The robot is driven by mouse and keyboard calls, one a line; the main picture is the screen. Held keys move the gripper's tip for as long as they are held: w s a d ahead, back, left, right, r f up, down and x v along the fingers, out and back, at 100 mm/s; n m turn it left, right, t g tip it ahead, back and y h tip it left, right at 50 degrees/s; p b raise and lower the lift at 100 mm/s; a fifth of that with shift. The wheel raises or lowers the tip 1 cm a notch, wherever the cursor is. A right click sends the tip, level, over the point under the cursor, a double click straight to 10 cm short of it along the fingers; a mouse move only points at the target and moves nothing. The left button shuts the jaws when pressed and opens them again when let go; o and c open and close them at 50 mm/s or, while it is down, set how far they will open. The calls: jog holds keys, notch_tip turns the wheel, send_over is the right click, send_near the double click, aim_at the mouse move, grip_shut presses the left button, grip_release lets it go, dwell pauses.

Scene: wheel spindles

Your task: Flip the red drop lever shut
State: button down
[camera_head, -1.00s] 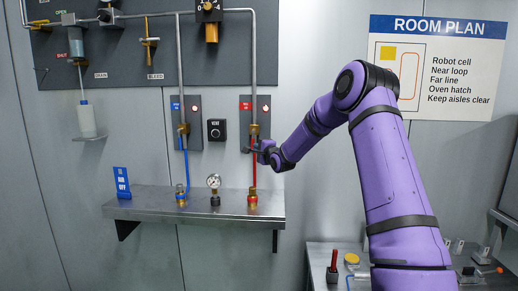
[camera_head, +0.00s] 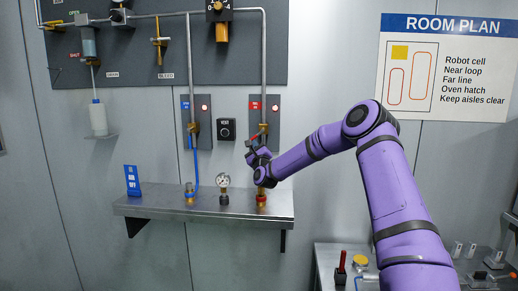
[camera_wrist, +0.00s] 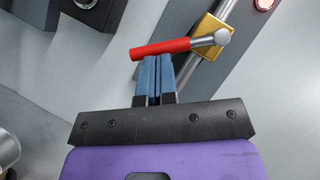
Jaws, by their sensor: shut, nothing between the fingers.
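The red drop lever (camera_wrist: 160,48) shows in the wrist view as a red handle with a grey pivot end, on a brass valve body (camera_wrist: 212,22). In that view the handle lies nearly level, reaching left from the pivot. In the head view the lever (camera_head: 255,137) is small, at the lower part of the right valve panel (camera_head: 264,112). My gripper (camera_wrist: 158,60) is shut and empty, with its blue fingertips right at the handle's lower edge; I cannot tell whether they touch. In the head view my gripper (camera_head: 250,144) is just below the lever and hides the parts behind it.
A black knob (camera_head: 226,129) sits left of the valve panel. A blue hose (camera_head: 195,160) hangs further left.

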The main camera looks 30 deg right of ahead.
jog(key=shift+w+a+r+m+g+h, duration=0.3)
jog(key=shift+a+r+m+g+h, duration=0.15)
jog(key=shift+m+h, duration=1.5)
jog(key=shift+w+a+r+m+g+h, duration=0.4)
jog(key=shift+m+h, duration=0.9)
jog(key=shift+m, duration=1.3)
jog(key=shift+w+a+r+m+g+h, duration=0.15)
jog(key=shift+a+r+m+g+h, duration=0.45)
jog(key=shift+m+h, duration=1.35)
jog(key=shift+d+r+m+y, duration=0.15)
jog(key=shift+m+y, duration=0.15)
jog(key=shift+m, duration=0.1)
jog(key=w+d+f+v, duration=0.1)
jog(key=f+v, duration=0.1)
jog(key=v, duration=1)
jog(key=shift+s+f, duration=0.25)
jog(key=shift+f, duration=0.25)
jog(key=shift+a, duration=0.1)
